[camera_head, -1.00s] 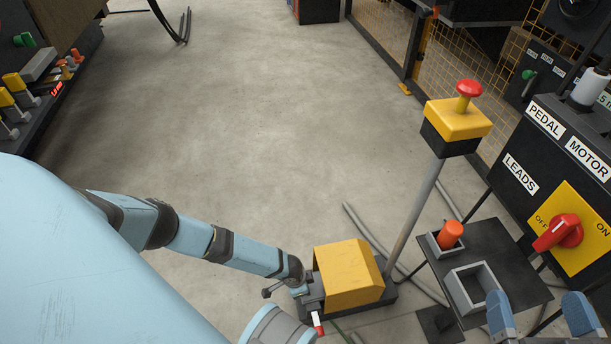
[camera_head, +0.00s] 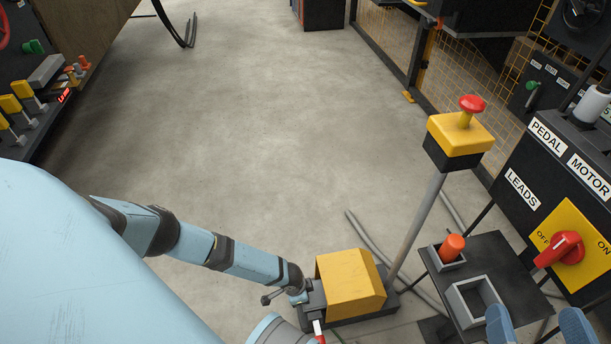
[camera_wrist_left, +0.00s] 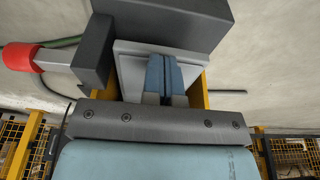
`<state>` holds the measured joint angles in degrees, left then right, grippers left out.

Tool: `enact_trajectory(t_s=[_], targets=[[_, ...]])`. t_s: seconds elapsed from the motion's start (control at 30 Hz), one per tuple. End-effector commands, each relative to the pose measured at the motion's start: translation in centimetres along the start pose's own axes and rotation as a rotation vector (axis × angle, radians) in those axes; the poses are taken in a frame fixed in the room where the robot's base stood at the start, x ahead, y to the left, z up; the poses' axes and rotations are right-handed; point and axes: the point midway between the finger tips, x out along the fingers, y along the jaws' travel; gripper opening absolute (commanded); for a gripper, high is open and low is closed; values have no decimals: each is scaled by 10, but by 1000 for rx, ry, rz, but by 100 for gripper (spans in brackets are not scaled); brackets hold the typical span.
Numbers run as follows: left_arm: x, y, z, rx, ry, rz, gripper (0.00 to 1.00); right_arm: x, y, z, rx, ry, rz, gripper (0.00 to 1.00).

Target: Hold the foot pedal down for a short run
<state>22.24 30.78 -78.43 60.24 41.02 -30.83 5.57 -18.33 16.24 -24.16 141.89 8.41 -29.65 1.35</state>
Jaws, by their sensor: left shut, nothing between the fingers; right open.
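The foot pedal, a yellow hooded box (camera_head: 350,284) on a dark base, stands on the floor at the lower middle of the head view. My left arm reaches its left side, and the hood hides the fingers there. In the left wrist view my left gripper (camera_wrist_left: 164,76) is shut and empty, with its blue fingertips at the light grey pedal plate (camera_wrist_left: 130,72) between yellow side walls. I cannot tell how far the plate is pressed. My right gripper (camera_head: 538,326) is open and empty at the lower right edge, near the small table.
A yellow box with a red button (camera_head: 460,135) stands on a post behind the pedal. The small dark table (camera_head: 505,262) holds an orange plug (camera_head: 452,246) and an empty grey tray (camera_head: 457,300). A red switch (camera_head: 560,249) is on the right panel. The middle floor is clear.

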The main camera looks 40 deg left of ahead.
Motion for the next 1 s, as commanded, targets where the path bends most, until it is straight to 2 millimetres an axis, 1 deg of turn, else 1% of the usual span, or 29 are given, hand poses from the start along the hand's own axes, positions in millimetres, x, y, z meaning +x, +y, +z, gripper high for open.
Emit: enact_trajectory(t_s=[0.03,0.17,0.3,0.4,0.5,0.6,0.7,1.0], targets=[[-16,1,-3,-1,2,0,0,-5,-9,1,84,-45,7,100],[-40,3,-7,0,7,0,0,-10,-18,-8,176,-65,10,100],[-73,2,1,-1,8,1,0,-11,-17,-37,174,31,28,100],[-94,2,5,-2,10,1,0,-13,-16,-55,170,95,39,100],[-110,2,9,-1,11,0,0,-14,-16,-68,164,144,47,100],[-121,3,11,-1,11,1,0,-16,-16,-77,161,178,51,100],[-127,2,13,-1,11,1,0,-17,-16,-81,158,199,54,100],[-129,2,14,-1,12,1,0,-17,-16,-83,156,211,55,100]])
